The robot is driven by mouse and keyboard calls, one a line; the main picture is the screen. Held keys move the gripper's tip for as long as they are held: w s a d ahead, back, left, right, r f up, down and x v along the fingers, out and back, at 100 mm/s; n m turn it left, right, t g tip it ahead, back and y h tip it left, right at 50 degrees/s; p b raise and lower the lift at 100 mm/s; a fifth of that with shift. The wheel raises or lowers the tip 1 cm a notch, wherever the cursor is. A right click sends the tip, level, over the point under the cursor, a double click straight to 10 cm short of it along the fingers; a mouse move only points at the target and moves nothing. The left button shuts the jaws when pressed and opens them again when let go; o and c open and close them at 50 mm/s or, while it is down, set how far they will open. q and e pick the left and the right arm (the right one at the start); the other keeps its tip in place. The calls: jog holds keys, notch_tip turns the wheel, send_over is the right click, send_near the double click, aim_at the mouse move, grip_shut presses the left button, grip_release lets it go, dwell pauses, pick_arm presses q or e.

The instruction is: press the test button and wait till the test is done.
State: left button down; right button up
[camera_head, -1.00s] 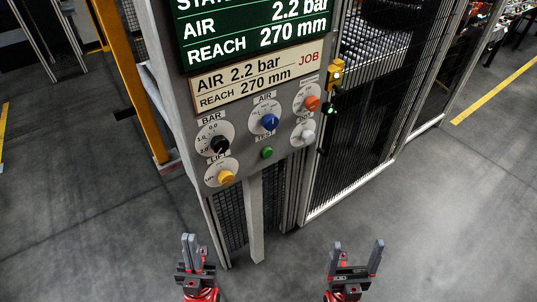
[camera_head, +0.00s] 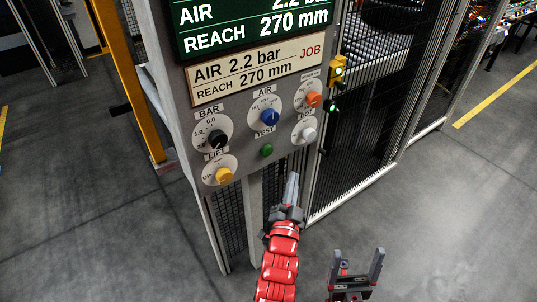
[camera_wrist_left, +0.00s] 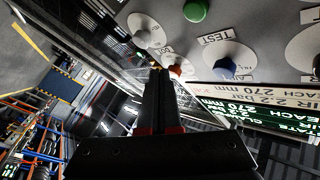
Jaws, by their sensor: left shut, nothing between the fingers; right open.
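The control panel (camera_head: 240,165) carries several knobs and a green test button (camera_head: 267,150) under the TEST label. The green button also shows at the top of the left wrist view (camera_wrist_left: 195,11). My left gripper (camera_head: 292,176) is shut and empty, its fingers pointing up, below and to the right of the green button and apart from it in the picture. Its closed fingers (camera_wrist_left: 160,75) also show in the left wrist view. My right gripper (camera_head: 361,262) is open and empty, low over the floor at the lower right.
Around the button are a blue AIR knob (camera_head: 269,117), a black BAR knob (camera_head: 218,139), a yellow LIFT knob (camera_head: 223,175), a white knob (camera_head: 308,134) and an orange-red knob (camera_head: 314,99). A mesh fence (camera_head: 375,120) stands right of the panel. The floor in front is clear.

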aim_at(267, 151)
pick_arm(q)
jog(key=shift+w+f, duration=0.1)
jog(key=shift+f, duration=0.2)
jog(key=w+a+p, duration=0.2)
jog(key=w+a, duration=0.3)
jog(key=w, duration=0.2)
dwell(0.5)
jog(key=shift+w, duration=0.1)
dwell(1.8)
jog(key=shift+w+a, duration=0.25)
jog(key=shift+w, duration=0.05)
